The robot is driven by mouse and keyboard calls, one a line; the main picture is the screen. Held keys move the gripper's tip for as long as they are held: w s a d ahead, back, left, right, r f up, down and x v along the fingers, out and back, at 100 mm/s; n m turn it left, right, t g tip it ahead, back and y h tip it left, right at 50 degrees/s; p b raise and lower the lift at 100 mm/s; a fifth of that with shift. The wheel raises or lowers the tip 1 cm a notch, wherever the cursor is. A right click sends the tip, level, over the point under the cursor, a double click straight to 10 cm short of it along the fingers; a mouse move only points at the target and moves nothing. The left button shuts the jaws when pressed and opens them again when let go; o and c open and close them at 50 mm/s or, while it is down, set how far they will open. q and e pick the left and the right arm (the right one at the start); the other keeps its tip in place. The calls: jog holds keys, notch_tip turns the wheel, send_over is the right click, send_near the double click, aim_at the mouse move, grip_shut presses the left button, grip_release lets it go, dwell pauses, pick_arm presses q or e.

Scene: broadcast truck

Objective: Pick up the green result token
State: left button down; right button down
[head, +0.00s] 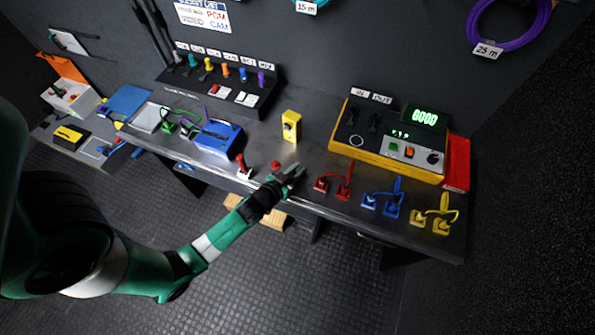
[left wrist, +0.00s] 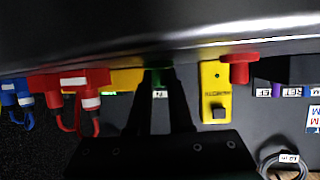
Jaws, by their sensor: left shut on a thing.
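The green result token (left wrist: 158,75) shows as a small dark green piece between the fingertips in the left wrist view. My left gripper (left wrist: 160,88) is shut on it, and the fingers hide part of it. In the head view my left gripper (head: 294,172) is at the front edge of the bench, left of the red plugs. The token is too small and covered to make out clearly there. My right gripper is in neither view.
A red knob-like piece (head: 275,165) is close beside the left gripper. A yellow remote box (head: 291,126) stands behind it. Red (head: 334,183), blue (head: 382,199) and yellow (head: 434,217) plugs line the bench to the right.

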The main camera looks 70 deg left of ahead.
aim_at(297, 170)
pick_arm(q)
jog(key=shift+r, duration=0.1)
jog(key=shift+r+p, duration=0.3)
jog(key=shift+r, duration=0.05)
notch_tip(297, 170, up, 2)
jog(key=shift+r+p, duration=0.25)
jog(key=shift+p, duration=0.65)
jog(key=s+a+r+p, duration=0.1)
jog(key=s+a+r, duration=0.2)
jog(key=s+r, duration=0.6)
jog(key=shift+s+r, duration=0.3)
jog(key=shift+s, duration=2.05)
jog(key=shift+a, duration=0.1)
